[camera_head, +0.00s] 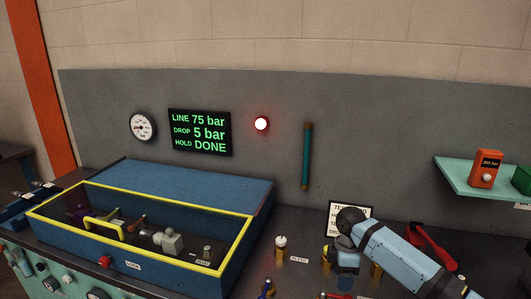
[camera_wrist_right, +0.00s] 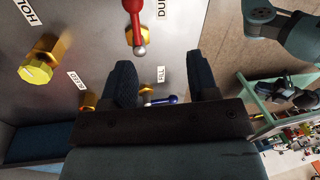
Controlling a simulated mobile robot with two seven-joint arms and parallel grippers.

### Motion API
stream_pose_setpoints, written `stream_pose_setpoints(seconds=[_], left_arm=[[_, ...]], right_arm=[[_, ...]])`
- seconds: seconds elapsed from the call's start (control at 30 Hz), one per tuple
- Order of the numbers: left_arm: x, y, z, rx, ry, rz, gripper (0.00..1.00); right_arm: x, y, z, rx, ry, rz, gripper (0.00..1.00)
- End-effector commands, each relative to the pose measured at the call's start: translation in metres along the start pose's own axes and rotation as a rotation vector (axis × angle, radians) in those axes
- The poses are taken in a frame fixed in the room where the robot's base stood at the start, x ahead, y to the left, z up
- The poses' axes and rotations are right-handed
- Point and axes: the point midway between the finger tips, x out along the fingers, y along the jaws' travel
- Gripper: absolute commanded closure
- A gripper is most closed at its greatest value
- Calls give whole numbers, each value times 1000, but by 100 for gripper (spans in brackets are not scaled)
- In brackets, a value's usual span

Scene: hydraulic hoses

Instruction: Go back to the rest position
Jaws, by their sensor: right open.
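My right arm comes in from the lower right in the head view, bent over the bench. My right gripper (camera_head: 345,282) points down near the bench's front right, partly cut off by the lower edge. In the right wrist view its two dark fingers (camera_wrist_right: 165,80) are spread apart with nothing between them. A blue-handled lever (camera_wrist_right: 165,100) and a red-handled lever (camera_wrist_right: 136,20) show beyond the fingers, near labels that read FILL and DUMP.
A blue box with a yellow-edged lid (camera_head: 246,215) stands at left. A white-topped fitting (camera_head: 281,242), a framed sign (camera_head: 367,211) and a red handle (camera_head: 432,245) are near my right arm. A green shelf (camera_head: 452,178) holds an orange device (camera_head: 485,168). The display (camera_head: 200,132) reads HOLD DONE.

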Motion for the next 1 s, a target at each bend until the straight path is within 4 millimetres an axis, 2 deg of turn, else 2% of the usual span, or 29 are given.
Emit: stream_pose_setpoints(seconds=[0.03,0.2,0.3,0.43,0.57,0.7,1.0], left_arm=[[0,0,0,0,0,0,100],[0,0,0,0,0,-1,100],[0,0,0,0,0,-1,100],[0,0,0,0,0,0,100],[0,0,0,0,0,0,100],[0,0,0,0,-1,0,100],[0,0,0,0,-1,1,100]], right_arm=[[24,-22,-13,8,20,3,46],[74,-87,-42,110,103,55,46],[92,-125,-49,201,159,86,46],[107,-173,-47,348,230,126,46],[114,-218,-32,528,292,168,46],[112,-262,-5,734,333,218,46],[100,-321,47,1029,347,305,46]])
